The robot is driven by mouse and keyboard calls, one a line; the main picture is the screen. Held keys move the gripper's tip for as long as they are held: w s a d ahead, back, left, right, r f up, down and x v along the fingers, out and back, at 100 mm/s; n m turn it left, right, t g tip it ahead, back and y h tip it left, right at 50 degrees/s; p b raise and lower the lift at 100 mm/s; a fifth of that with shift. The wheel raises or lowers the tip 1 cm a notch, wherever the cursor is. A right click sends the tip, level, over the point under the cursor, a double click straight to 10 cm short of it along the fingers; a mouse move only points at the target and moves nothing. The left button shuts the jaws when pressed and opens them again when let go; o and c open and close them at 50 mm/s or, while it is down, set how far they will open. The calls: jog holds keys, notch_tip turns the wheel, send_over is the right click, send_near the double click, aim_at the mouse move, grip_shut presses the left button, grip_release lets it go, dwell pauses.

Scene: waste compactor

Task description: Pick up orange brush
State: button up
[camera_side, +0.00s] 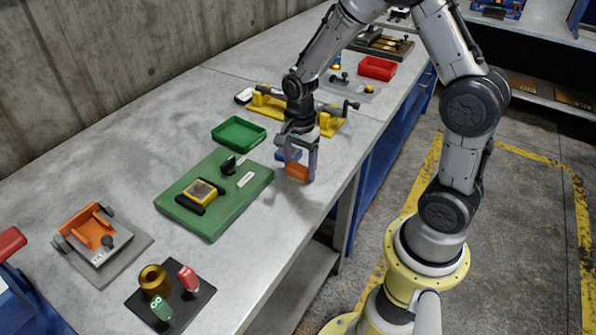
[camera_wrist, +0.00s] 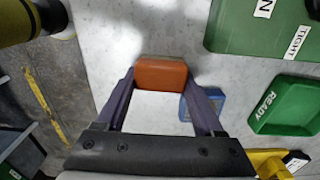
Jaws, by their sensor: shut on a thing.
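The orange brush (camera_side: 297,171) is between my gripper's fingers near the front edge of the grey bench. In the wrist view it is an orange block (camera_wrist: 161,73) with a thin paler strip along its far side. My gripper (camera_side: 300,170) points down and is shut on it, with one finger at each end of the block, as the wrist view also shows (camera_wrist: 160,80). I cannot tell whether the brush still touches the bench. A blue item (camera_side: 288,155) lies right behind it and is partly hidden by a finger.
A green board (camera_side: 225,215) with a yellow-and-black block lies to the left. A green tray (camera_side: 239,133) and a yellow fixture (camera_side: 327,123) stand behind. A red tray (camera_side: 377,68) is farther back. The bench's front edge is close on the right.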

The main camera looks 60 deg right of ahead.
aim_at(301, 165)
jog(key=shift+r, duration=0.1)
jog(key=shift+r, duration=0.5)
notch_tip(301, 165, up, 3)
jog(key=shift+s+f, duration=0.1)
jog(key=shift+f, duration=0.1)
jog(key=s+a+r, duration=0.2)
jog(key=s+r, duration=0.7)
jog(key=s, duration=0.4)
jog(key=shift+s+a, duration=0.2)
jog(key=shift+s, duration=0.1)
jog(key=shift+r, duration=0.1)
jog(key=o, duration=0.7)
jog(key=c, duration=0.5)
